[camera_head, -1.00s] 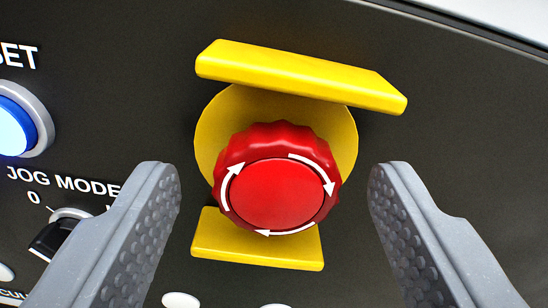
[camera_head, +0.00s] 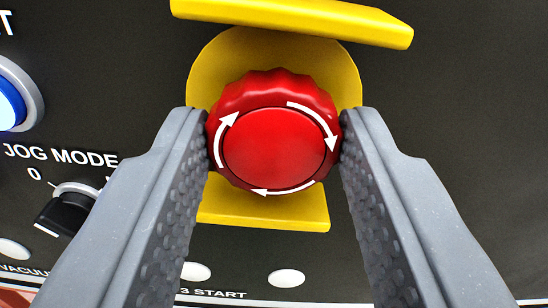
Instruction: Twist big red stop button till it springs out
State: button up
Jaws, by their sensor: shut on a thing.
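The big red stop button (camera_head: 272,148) is in the middle of the head camera view, a round ribbed knob with white clockwise arrows on its face. It sits in front of a round yellow backing plate (camera_head: 225,68). My gripper (camera_head: 274,135) is shut on the button, one grey dimpled finger against its left side and one against its right. How far the button stands out from the panel is hard to tell from this straight-on view.
Yellow guard bars stand above (camera_head: 290,20) and below (camera_head: 265,212) the button. A lit blue button (camera_head: 10,103) and a black JOG MODE switch (camera_head: 68,212) are at left. White round lamps or buttons (camera_head: 286,278) lie below. The dark panel (camera_head: 450,110) is bare at right.

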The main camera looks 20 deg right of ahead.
jog(key=m+b, duration=0.4)
jog(key=shift+s+m+b, duration=0.1)
jog(key=shift+m+b, duration=0.3)
jog(key=shift+r+m+b, duration=0.15)
jog(key=shift+m+b, duration=0.45)
jog(key=shift+m, duration=0.1)
jog(key=o, duration=1)
jog(key=b+v, duration=0.1)
jog(key=v, duration=1.2)
jog(key=shift+s+a, duration=0.15)
jog(key=shift+s, duration=0.15)
